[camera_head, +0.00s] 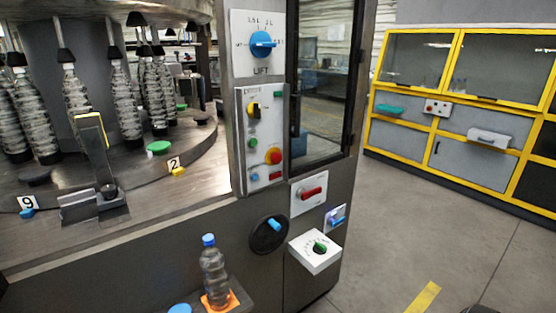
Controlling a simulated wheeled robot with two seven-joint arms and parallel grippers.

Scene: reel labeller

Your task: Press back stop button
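No label reading "back stop" is legible. Neither of my grippers can be made out, and nothing touches either panel.
A blue LIFT knob (263,44) is above the panel; a red switch (311,192), blue handles and a white dial box (316,251) are below it. A bottle (213,272) stands on a ledge in front. Open floor (400,225) lies before the yellow-framed cabinet (470,140).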

